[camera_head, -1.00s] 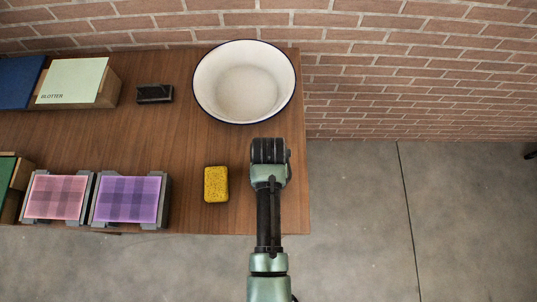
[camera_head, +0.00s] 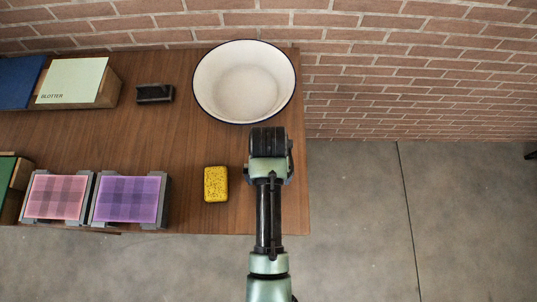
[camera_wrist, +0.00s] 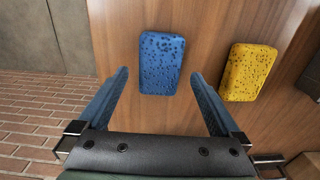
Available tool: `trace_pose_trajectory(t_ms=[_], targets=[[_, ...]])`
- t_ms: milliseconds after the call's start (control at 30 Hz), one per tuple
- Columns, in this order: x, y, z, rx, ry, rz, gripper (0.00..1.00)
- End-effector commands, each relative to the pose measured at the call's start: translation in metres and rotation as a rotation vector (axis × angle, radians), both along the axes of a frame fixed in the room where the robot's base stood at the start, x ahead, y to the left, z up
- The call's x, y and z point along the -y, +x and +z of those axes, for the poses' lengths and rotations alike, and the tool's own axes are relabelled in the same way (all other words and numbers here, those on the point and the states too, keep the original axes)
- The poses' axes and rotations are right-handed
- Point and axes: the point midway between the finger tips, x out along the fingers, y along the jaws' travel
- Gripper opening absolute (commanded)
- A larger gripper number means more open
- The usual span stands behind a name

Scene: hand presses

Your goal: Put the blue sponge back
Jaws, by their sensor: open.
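The blue sponge (camera_wrist: 161,62) lies flat on the wooden table in the wrist view, ahead of my fingers and lined up with the gap between them. My gripper (camera_wrist: 160,75) is open and empty, with one finger on each side of the gap. In the head view my gripper (camera_head: 268,138) is over the table's right part, just below the bowl. The blue sponge does not show there; my arm appears to hide it. A yellow sponge (camera_head: 215,184) lies to the left of my arm, and in the wrist view (camera_wrist: 248,72) it is right of the blue one.
A white enamel bowl (camera_head: 245,82) with a dark rim stands at the table's back right. A small black holder (camera_head: 154,93) is left of it. Two presses with pink (camera_head: 56,196) and purple (camera_head: 128,199) checked tops stand front left. A blotter box (camera_head: 75,80) is at the back left.

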Motion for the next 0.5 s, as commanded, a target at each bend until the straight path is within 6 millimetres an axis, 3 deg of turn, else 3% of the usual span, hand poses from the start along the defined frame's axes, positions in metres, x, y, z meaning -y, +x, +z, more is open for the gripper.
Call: trace_pose_trajectory(t_ms=[200,500], targets=[[0.0,0.002,0.047,0.007,0.0,0.001,1.0],[0.0,0.001,0.077,0.002,0.0,0.001,1.0]])
